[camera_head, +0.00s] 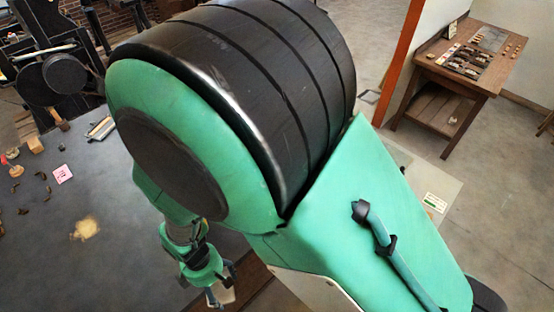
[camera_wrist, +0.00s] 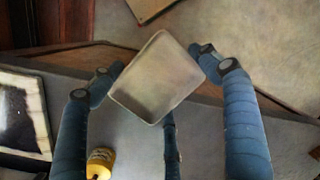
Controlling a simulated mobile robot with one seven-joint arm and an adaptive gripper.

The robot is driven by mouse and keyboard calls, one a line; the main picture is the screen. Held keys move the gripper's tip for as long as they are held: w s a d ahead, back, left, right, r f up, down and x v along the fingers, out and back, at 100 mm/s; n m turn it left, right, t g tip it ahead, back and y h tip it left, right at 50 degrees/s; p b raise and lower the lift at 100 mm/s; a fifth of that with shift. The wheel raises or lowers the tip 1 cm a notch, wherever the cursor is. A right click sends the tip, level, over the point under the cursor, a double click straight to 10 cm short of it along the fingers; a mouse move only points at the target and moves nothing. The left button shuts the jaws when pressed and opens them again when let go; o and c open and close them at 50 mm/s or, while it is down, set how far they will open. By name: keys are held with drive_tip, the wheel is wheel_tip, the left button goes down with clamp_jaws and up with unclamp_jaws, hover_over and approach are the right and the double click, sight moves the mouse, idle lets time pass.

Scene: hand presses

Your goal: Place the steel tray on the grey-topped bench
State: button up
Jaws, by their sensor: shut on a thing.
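The steel tray (camera_wrist: 158,78) is a small, pale, square-cornered dish, seen in the middle of the wrist view. My gripper (camera_wrist: 160,72) is shut on it, with blue wrapped fingers on both sides and one below. In the head view my gripper (camera_head: 221,284) hangs low at the centre, with a small pale part of the tray (camera_head: 229,295) showing at its fingers. The grey-topped bench (camera_head: 120,220) fills the left of the head view. My green arm hides part of it, and I cannot tell the tray's height above it.
On the bench lie a pink note (camera_head: 62,174), a tan pile (camera_head: 85,228) and several small bits. A black press (camera_head: 62,75) stands at its back left. A wooden side table (camera_head: 455,65) with tools stands at right. A yellow object (camera_wrist: 100,162) shows in the wrist view.

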drive_tip(key=w+d+r+m+y+b, duration=0.1)
drive_tip(key=w+d+r+m+b, duration=0.2)
drive_tip(key=w, duration=1.1)
drive_tip(key=w+d+r+m+b, duration=0.1)
drive_tip(key=w+d+r+m, duration=0.3)
drive_tip(key=w, duration=1.1)
drive_tip(key=w+d+r+m+b, duration=0.1)
drive_tip(key=w+d+r+m, duration=0.1)
drive_tip(key=w+d, duration=0.5)
drive_tip(key=w+d+r+m+y+b, duration=0.1)
drive_tip(key=w+d+m, duration=0.3)
drive_tip(key=d, duration=1)
drive_tip(key=w+d+r+m+b, duration=0.1)
drive_tip(key=w+d+r+m, duration=0.2)
drive_tip(key=w+d, duration=0.7)
drive_tip(key=shift+d+r+m+y+b, duration=0.25)
drive_tip(key=shift+d+m+y+b, duration=0.05)
drive_tip(key=shift+d+m, duration=0.1)
drive_tip(key=shift+w, duration=0.1)
